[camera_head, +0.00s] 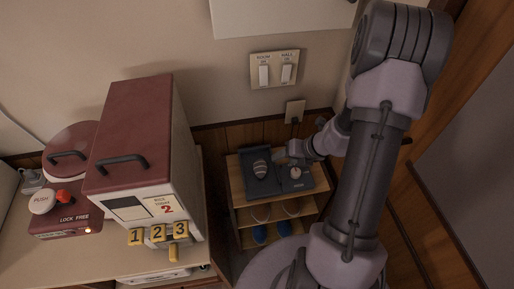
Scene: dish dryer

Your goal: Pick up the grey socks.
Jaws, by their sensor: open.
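A grey, striped, rounded bundle (261,168), which looks like the grey socks, lies on a dark tray-like object (247,188) on top of a small wooden shelf (240,213). My gripper (281,157) is just right of the bundle and low over the dark object. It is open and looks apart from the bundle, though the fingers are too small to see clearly. My arm comes down from the upper right and hides part of the shelf's right side.
A small pale round thing (296,173) sits right of the bundle. Blue-toed footwear (258,235) stands on the lower shelf. A red-topped rice dispenser (130,140) stands on the counter (90,262) at left. Wall switches (275,70) are above the shelf.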

